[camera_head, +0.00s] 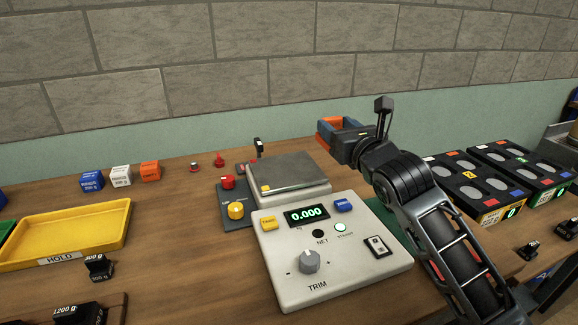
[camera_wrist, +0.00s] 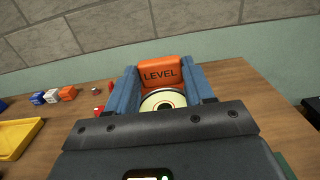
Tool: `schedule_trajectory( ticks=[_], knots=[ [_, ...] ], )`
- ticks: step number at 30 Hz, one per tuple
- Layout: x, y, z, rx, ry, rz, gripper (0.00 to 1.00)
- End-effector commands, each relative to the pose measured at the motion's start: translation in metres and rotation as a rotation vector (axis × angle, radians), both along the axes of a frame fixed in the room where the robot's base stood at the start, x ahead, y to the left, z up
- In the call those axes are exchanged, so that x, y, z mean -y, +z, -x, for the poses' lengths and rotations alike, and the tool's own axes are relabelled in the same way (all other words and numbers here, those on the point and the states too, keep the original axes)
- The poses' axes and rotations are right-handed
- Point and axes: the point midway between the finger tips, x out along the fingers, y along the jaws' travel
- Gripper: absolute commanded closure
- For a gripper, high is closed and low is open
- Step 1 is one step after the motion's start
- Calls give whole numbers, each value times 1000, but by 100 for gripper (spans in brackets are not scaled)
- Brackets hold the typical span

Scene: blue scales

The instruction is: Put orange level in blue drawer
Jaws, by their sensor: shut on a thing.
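The orange level (camera_wrist: 163,73) shows in the wrist view as an orange block marked LEVEL with a round bubble dial. It lies between the two blue fingers of my gripper (camera_wrist: 165,86), which is shut on it. In the head view the level (camera_head: 325,128) shows only in part, its rest hidden by my gripper (camera_head: 338,132), beyond the back right of the scale. I cannot tell whether it touches the table. No blue drawer can be made out; a dark blue thing (camera_head: 573,103) is cut off at the right edge.
A scale (camera_head: 330,262) reading 0.000 with a metal pan (camera_head: 287,171) stands left of my arm. Black trays (camera_head: 470,186) with round wells stand at right. A wall runs behind the table.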

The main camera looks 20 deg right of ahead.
Motion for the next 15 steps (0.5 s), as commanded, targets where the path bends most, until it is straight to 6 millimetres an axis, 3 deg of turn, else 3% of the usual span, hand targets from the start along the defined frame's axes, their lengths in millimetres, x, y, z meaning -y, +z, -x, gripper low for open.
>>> schedule_trajectory(
  ticks=[15],
  knots=[
    [-53,-43,-53,-2,8,0,84]
  ],
)
